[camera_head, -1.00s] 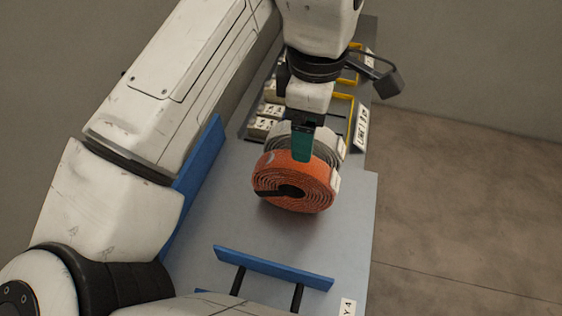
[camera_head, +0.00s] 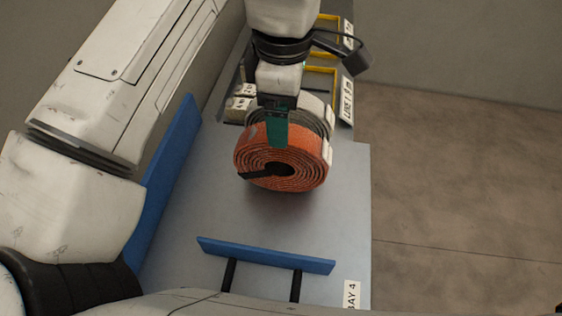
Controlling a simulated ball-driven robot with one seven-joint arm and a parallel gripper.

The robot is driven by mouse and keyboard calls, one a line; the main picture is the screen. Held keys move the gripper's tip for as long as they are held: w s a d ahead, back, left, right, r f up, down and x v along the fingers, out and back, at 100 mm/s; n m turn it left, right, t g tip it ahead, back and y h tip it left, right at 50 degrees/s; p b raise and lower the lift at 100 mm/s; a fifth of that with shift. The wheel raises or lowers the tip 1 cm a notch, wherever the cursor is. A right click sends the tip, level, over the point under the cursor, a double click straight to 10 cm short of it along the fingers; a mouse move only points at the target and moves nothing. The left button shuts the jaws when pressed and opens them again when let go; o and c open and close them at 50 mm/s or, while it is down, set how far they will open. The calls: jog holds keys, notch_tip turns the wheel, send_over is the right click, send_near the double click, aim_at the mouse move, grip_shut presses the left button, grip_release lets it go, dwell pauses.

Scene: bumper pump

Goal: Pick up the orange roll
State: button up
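The orange roll (camera_head: 300,172), a ribbed coil with a dark hole, stands on edge on the grey table (camera_head: 215,215), its coiled face toward me. A shadow lies at its foot. My gripper (camera_head: 280,130) points down at its top. One teal finger shows, overlapping the upper edge of the roll in the picture. The other finger is hidden, so I cannot tell whether the gripper is open or closed, or whether it touches the roll. A grey-white coil (camera_head: 316,108) shows right behind the orange roll, partly covered by it and the gripper.
A low blue bar (camera_head: 265,256) on dark posts crosses the front of the table. A blue panel (camera_head: 172,165) runs along the left side. Yellow frames (camera_head: 334,75) and a lane sign (camera_head: 347,100) stand behind. Bare table lies around the roll's front.

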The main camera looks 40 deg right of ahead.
jog(key=b, duration=0.6)
send_over(281, 161)
jog(key=w+d, duration=0.1)
jog(key=w, duration=0.1)
jog(key=shift+s+d+f, duration=0.1)
jog(key=shift+d+f, duration=0.05)
jog(key=shift+f, duration=2.45)
jog(key=shift+r, duration=0.1)
grip_shut()
